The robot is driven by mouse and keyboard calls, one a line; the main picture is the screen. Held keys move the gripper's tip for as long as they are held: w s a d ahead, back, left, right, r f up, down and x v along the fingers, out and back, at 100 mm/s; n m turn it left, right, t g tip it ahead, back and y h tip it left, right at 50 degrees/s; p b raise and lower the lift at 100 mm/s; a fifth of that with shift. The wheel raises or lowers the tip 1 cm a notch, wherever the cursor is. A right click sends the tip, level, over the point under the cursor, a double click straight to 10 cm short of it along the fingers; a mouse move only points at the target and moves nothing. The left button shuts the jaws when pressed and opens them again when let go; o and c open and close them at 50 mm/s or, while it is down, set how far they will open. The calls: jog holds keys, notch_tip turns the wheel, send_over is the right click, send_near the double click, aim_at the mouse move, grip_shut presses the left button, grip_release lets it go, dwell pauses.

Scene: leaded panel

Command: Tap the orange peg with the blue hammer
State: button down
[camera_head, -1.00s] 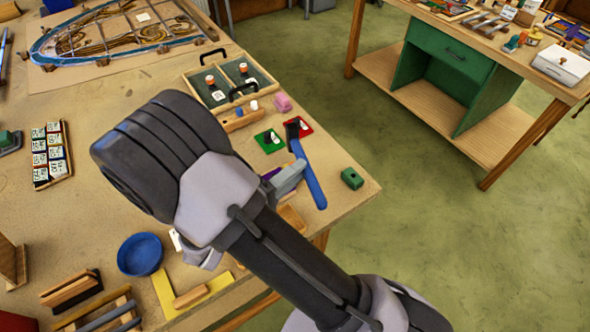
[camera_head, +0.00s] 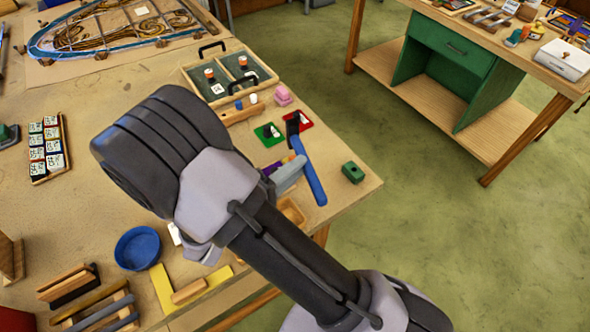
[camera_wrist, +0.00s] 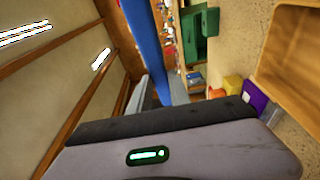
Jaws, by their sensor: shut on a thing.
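The blue hammer has a blue handle (camera_head: 313,182) and a dark head (camera_head: 292,133), which points away from me over the table's right part. My gripper (camera_head: 291,172) is shut on the handle, and the hammer is held above the table. A wooden block (camera_head: 242,115) with a blue peg (camera_head: 238,104) and a white peg (camera_head: 253,98) lies beyond the hammer head. I cannot make out an orange peg in it.
A green block (camera_head: 353,172) sits near the right edge. A blue bowl (camera_head: 137,248) stands at front left.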

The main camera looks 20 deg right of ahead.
notch_tip(320, 180, down, 7)
jog(key=b, duration=0.6)
jog(key=shift+r+b, duration=0.15)
jog(key=shift+b, duration=0.25)
notch_tip(320, 180, up, 6)
jog(key=p, duration=0.4)
jog(key=shift+p, duration=0.35)
jog(key=shift+f, duration=0.2)
notch_tip(320, 180, up, 6)
jog(key=p, duration=0.4)
jog(key=shift+p, duration=0.35)
